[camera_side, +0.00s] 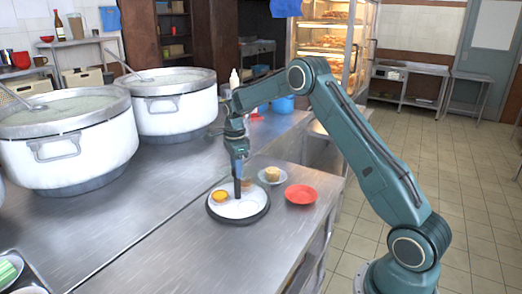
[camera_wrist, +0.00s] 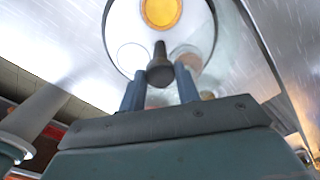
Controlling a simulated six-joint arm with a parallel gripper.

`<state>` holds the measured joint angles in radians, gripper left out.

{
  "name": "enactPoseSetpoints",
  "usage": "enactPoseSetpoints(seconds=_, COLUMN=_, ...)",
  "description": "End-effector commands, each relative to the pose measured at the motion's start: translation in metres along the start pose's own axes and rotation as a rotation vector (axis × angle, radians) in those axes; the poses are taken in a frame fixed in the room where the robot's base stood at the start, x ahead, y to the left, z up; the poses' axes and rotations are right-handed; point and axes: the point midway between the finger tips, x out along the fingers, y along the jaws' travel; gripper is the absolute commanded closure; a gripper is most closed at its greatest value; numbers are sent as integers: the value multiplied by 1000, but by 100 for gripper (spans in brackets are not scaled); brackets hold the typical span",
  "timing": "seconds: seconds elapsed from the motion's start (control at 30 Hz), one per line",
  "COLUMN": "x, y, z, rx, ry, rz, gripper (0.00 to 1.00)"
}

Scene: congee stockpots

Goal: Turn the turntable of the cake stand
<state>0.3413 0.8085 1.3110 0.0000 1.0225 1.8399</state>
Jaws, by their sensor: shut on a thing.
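The cake stand's turntable (camera_side: 240,210) is a white disc with a black rim, flat on the steel counter; its disc fills the top of the wrist view (camera_wrist: 128,25). A dark upright peg (camera_side: 237,189) stands on it, and its round end shows in the wrist view (camera_wrist: 160,70). My gripper (camera_side: 238,170) points down above the disc, its blue fingers (camera_wrist: 160,84) shut on the peg from both sides. A yellow-orange round item (camera_side: 220,196) lies on the disc's left part and shows in the wrist view (camera_wrist: 161,12). A brownish item (camera_side: 247,185) sits behind the peg, partly hidden.
A pale plate with a yellowish food piece (camera_side: 272,174) and a red plate (camera_side: 301,194) stand close to the turntable's right. Large white stockpots (camera_side: 70,145) (camera_side: 175,112) stand at the left. The counter in front of the turntable is clear.

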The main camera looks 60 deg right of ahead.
Motion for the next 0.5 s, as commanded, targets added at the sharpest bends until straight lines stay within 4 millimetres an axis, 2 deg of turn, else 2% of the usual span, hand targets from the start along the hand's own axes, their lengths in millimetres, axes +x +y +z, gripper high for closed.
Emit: enactPoseSetpoints(seconds=0.5, x=-1, y=0, z=0, rx=257, ry=-1, rz=-2, gripper=100)
